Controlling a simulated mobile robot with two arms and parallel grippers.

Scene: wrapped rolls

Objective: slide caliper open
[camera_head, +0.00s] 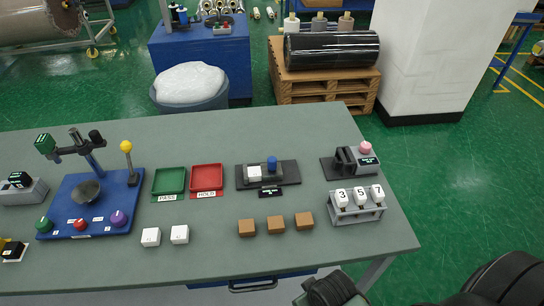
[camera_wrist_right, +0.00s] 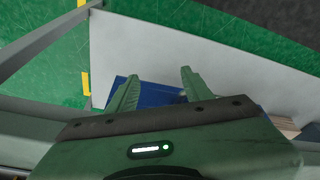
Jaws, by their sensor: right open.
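What looks like the caliper (camera_head: 268,174) is a grey slide fixture on a black plate, right of the red tray on the table. It carries a white block (camera_head: 254,173) at its left and a blue knob (camera_head: 272,163) beside it. I cannot tell how wide its jaw gap is. A small black label lies in front of it. My right gripper (camera_wrist_right: 160,73) is open and empty in the right wrist view, away from the caliper. A dark part of my arm shows at the bottom right of the head view. My left gripper is not in view.
A green tray (camera_head: 169,181) and red tray (camera_head: 207,178) lie left of the caliper. Brown blocks (camera_head: 276,225) and white cubes (camera_head: 151,237) lie in front. A numbered rack (camera_head: 357,205) and pink-button device (camera_head: 365,148) stand right. A blue station (camera_head: 90,205) stands left.

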